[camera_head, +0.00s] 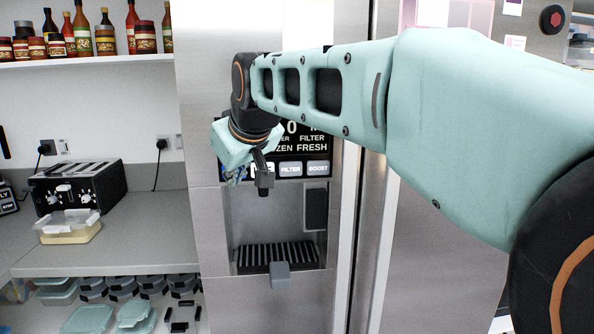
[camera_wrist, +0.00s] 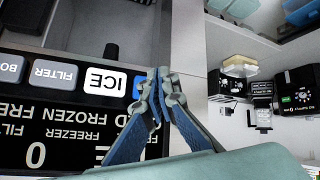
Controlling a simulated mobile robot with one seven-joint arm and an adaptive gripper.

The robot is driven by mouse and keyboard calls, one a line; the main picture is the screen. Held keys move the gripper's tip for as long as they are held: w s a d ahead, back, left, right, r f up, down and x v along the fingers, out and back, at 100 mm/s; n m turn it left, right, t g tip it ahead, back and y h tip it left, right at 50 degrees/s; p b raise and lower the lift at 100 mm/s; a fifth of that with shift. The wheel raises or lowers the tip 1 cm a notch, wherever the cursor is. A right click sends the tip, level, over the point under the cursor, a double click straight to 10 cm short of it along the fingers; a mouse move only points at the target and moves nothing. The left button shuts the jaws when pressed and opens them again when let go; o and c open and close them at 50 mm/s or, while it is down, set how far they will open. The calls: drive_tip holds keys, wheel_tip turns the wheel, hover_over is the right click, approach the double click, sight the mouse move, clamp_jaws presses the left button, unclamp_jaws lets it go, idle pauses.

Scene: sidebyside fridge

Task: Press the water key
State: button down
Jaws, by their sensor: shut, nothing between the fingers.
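The fridge's dispenser panel (camera_head: 310,140) is black with a row of keys, and it appears upside down in the wrist view. A blue key edge (camera_wrist: 136,87) shows beside the white ICE key (camera_wrist: 105,80). My fingers cover most of the blue key, and its label is hidden; its place in the row suggests the water key. My gripper (camera_wrist: 157,82) is shut and empty, with its blue-grey fingertips over the blue key. I cannot tell whether they touch it. In the head view my gripper (camera_head: 236,176) is at the panel's left end.
FILTER (camera_head: 290,169) and BOOST (camera_head: 318,168) keys sit right of it. A counter with a toaster (camera_head: 78,186) is left.

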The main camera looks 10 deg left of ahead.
drive_tip(key=shift+w, duration=0.1)
drive_tip(key=shift+w+a, duration=0.1)
drive_tip(key=shift+w, duration=0.2)
drive_tip(key=shift+w+a+p, duration=0.1)
drive_tip(key=shift+w+p, duration=0.3)
drive_tip(key=shift+p, duration=0.1)
idle(0.5)
drive_tip(key=shift+s, duration=0.1)
drive_tip(key=shift+s+d+b, duration=0.2)
drive_tip(key=shift+s+b, duration=0.25)
drive_tip(key=shift+s, duration=0.25)
drive_tip(key=shift+s, duration=0.1)
drive_tip(key=shift+s+d+r+b, duration=0.15)
drive_tip(key=shift+s+b, duration=0.25)
drive_tip(key=shift+s, duration=0.4)
drive_tip(key=shift+s+d+f+b, duration=0.15)
drive_tip(key=shift+s+b, duration=0.25)
drive_tip(key=shift+s, duration=0.4)
drive_tip(key=shift+s+d+r+b, duration=0.15)
drive_tip(key=shift+s+d+b, duration=0.2)
drive_tip(key=shift+s, duration=0.45)
